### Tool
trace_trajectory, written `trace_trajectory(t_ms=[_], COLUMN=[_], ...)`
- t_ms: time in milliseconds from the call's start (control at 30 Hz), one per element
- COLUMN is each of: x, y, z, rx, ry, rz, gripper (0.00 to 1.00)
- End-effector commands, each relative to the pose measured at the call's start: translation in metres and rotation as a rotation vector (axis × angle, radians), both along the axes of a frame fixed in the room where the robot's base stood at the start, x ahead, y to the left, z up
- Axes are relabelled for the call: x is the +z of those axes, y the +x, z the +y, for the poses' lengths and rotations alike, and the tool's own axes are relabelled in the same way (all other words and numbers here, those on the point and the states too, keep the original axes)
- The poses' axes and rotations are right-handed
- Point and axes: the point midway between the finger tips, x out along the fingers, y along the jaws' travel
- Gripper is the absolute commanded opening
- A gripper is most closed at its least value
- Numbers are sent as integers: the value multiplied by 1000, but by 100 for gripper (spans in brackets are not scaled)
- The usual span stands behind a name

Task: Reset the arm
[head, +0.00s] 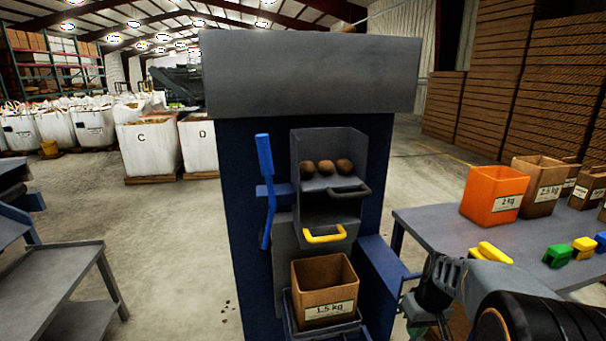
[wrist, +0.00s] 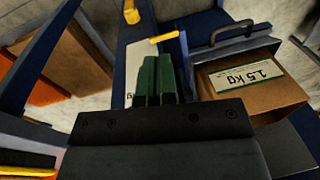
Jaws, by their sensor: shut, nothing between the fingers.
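My arm reaches in from the lower right in the head view, and its end hangs low beside the right side of the blue machine. My gripper (wrist: 156,62) shows in the wrist view as two green fingers close together, shut and empty. In the head view, my gripper (head: 418,331) is small and partly cut off at the bottom edge. The brown 1.5 kg box (head: 325,283) stands upright on a holder under the machine's chute, left of my gripper. The box also shows in the wrist view (wrist: 285,92), to the right of the fingers.
The machine (head: 250,200) has a blue lever (head: 265,170), a yellow handle (head: 324,239) and several potatoes (head: 326,167) in its upper tray. A table (head: 437,224) at right bears an orange 2 kg box (head: 494,194), brown boxes and coloured blocks. Open floor lies left of the machine.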

Motion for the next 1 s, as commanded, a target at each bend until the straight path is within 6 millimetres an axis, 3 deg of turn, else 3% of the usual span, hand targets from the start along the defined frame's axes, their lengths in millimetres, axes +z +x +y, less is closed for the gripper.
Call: trace_trajectory(t_ms=[33,100,233,400,600,1000], x=[60,101,161,208,229,230], y=[-11,-27,-57,-88,-106,-110], z=[18,39,68,90,101,103], rx=[-2,-23,-63,-104,-133,-140], ry=[-28,-57,-92,-108,-108,-108], rz=[-33,-70,-141,-218,-266,-276], gripper=[0,0,0,0,0,0])
